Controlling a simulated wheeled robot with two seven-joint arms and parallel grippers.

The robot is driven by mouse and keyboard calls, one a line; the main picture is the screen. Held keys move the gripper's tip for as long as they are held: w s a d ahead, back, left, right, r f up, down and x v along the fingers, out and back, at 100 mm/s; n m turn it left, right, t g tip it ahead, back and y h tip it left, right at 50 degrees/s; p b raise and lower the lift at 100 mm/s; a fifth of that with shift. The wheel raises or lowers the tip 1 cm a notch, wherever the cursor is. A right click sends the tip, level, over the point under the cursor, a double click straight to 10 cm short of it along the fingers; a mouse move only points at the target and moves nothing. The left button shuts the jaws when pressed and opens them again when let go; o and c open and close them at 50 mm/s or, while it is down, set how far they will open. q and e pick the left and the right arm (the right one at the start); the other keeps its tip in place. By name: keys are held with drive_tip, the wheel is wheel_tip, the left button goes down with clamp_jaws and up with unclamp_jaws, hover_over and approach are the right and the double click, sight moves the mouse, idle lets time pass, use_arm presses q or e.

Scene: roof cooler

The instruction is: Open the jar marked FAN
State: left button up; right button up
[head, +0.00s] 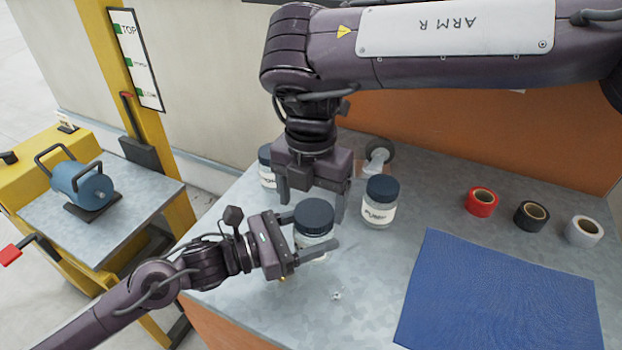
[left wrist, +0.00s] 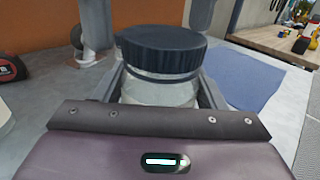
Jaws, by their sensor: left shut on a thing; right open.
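A clear jar with a dark ribbed lid (head: 313,214) stands on the metal bench near its front left. My left gripper (head: 315,238) is shut on this jar's body (left wrist: 158,92), below the lid (left wrist: 160,50). The jar's label is hidden, so I cannot read its marking. My right gripper (head: 312,206) points down above the lid, open, its fingers spread to either side. Whether they touch the lid I cannot tell. A second jar (head: 379,203), its label apparently reading PUMP, stands to the right. A third jar (head: 266,167) stands behind at left, its label mostly covered.
A blue mat (head: 498,292) lies at the bench's front right. Red tape (head: 481,202), black tape (head: 531,216) and white tape (head: 584,230) stand behind it. A yellow lift (head: 150,190) carrying a blue cylinder (head: 83,186) is beyond the bench's left edge.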

drive_tip(key=shift+f, duration=0.8)
drive_tip(key=shift+a, duration=0.1)
drive_tip(key=c, duration=1)
drive_tip(key=n, duration=0.6)
drive_tip(key=shift+s+r+n, duration=0.1)
drive_tip(key=shift+n, duration=0.2)
drive_tip(key=shift+r, duration=0.15)
drive_tip(key=shift+r, duration=0.95)
drive_tip(key=shift+d, duration=0.2)
